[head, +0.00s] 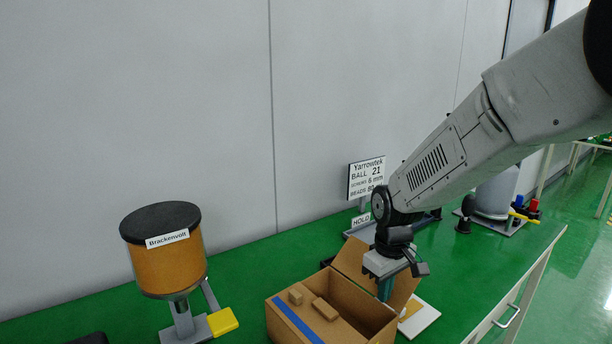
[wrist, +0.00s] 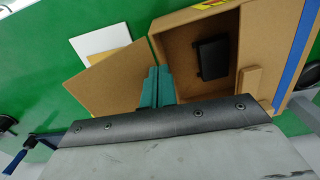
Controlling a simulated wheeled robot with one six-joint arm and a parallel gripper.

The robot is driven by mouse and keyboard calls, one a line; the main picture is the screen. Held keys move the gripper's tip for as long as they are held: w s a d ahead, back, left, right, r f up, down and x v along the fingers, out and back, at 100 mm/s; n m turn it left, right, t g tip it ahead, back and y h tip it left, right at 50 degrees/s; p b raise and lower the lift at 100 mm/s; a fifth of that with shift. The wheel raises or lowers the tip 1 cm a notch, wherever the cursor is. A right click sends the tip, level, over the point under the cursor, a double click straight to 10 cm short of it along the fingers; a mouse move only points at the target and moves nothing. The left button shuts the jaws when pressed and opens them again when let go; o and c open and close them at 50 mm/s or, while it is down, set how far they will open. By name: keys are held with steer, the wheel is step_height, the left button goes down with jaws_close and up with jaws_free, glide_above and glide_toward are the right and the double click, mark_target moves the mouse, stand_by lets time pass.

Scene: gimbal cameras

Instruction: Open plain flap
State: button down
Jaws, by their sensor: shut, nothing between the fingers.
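An open-topped cardboard box (head: 375,328) stands on the green bench. Its plain flap (head: 352,258) is swung up and outward on the far right side; in the wrist view the plain flap (wrist: 112,78) lies left of the opening. The other flap, with a blue tape strip (head: 297,321), lies closed over the left part. My gripper (head: 385,292) points down at the opening, beside the plain flap. In the wrist view its teal fingers (wrist: 154,78) are together and empty near the flap's hinge side. I cannot tell whether they touch the flap.
Small cardboard blocks (head: 325,309) lie on the taped flap. A black item (wrist: 212,58) lies inside the box. A white sheet (head: 422,318) lies right of the box. A Brackenvolt drum (head: 167,260) stands left; a Yarrowtek sign (head: 367,180) stands behind.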

steer(key=shift+s+a, duration=0.4)
steer(key=shift+a, duration=0.2)
steer(key=shift+s+a, duration=0.35)
steer(key=shift+a, duration=0.25)
step_height(320, 180, up, 12)
stand_by(0.4)
steer(key=shift+s, duration=0.1)
steer(key=s+d+r+m, duration=0.1)
steer(key=s+d, duration=0.3)
steer(key=s, duration=0.4)
steer(key=s+d+m+t, duration=0.1)
steer(key=s+d+m, duration=0.2)
steer(key=s, duration=0.6)
steer(key=s+d+r+m, duration=0.1)
steer(key=s+d+m, duration=0.1)
steer(key=s+d, duration=0.3)
steer(key=s, duration=0.3)
steer(key=shift+s+r+m, duration=0.15)
steer(key=shift+r+m, duration=0.15)
steer(key=shift+m, duration=0.1)
stand_by(0.4)
